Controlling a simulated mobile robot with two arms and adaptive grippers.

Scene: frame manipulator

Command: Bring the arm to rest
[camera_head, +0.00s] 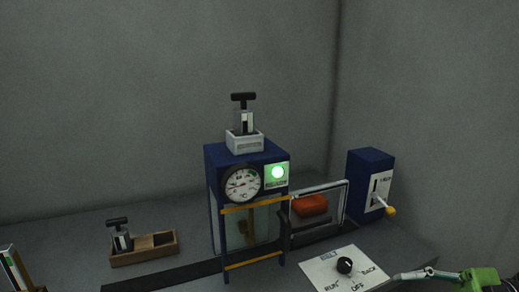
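Part of my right arm shows at the lower right edge, with green and light grey parts. Its gripper (412,274) is just right of a white panel with a black knob (344,265). It appears apart from the knob, and its fingers are too small and cut off to tell open from shut. My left gripper is not in view.
A blue frame machine (213,160) with a dial gauge (242,183) and lit green lamp (278,172) stands mid-table. Its guard door (347,203) is swung right, near an orange-red block (310,205). A blue lever box (371,160) stands right; a wooden tray (143,258) lies left.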

